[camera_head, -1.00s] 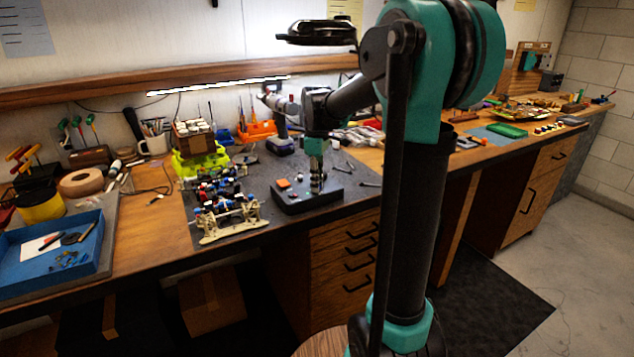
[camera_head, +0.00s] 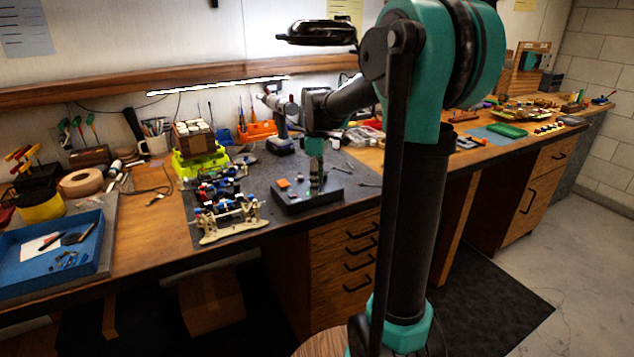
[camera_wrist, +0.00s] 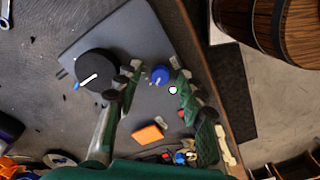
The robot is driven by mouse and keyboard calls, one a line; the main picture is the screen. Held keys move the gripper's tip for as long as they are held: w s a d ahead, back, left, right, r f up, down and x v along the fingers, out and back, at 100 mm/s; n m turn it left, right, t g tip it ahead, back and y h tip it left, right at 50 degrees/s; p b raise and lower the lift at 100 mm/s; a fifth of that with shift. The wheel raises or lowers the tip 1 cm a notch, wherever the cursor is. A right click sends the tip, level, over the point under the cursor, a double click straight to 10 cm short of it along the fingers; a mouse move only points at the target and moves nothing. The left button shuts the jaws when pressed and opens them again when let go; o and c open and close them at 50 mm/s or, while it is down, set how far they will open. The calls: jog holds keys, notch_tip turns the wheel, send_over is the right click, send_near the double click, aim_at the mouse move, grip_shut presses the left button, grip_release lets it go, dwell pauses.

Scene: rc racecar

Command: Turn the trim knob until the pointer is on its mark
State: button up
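A dark control box (camera_wrist: 140,40) lies on the bench mat. In the wrist view it carries a large black knob (camera_wrist: 97,70) with a white pointer, and a small blue knob (camera_wrist: 160,74) with a short pale pointer line. A small bright dot (camera_wrist: 173,90) shows near the blue knob. A blue mark (camera_wrist: 77,86) lies by the black knob's pointer end. My gripper (camera_wrist: 156,84) is open, one finger on each side of the blue knob; finger contact cannot be told. In the head view, my gripper (camera_head: 316,185) points down over the box (camera_head: 290,203), hiding the knobs.
An orange button (camera_wrist: 148,133) sits on the box. A car chassis (camera_head: 228,220) stands left of the box. A blue tray (camera_head: 50,262) is farther left. The bench's front edge is close to the box. Loose tools lie right of it.

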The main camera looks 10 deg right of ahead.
notch_tip(320, 180, up, 12)
dwell(0.6)
dwell(0.6)
jog(key=s+d+f+m+t, duration=0.2)
jog(key=s+f+m, duration=0.4)
jog(key=s+f, duration=0.5)
jog(key=s+d+f+m+t, duration=0.2)
jog(key=s+f+m, duration=0.5)
jog(key=s+f, duration=0.4)
notch_tip(320, 180, down, 4)
jog(key=shift+s+d+f, duration=0.15)
jog(key=shift+s+f, duration=0.1)
jog(key=shift+s, duration=0.05)
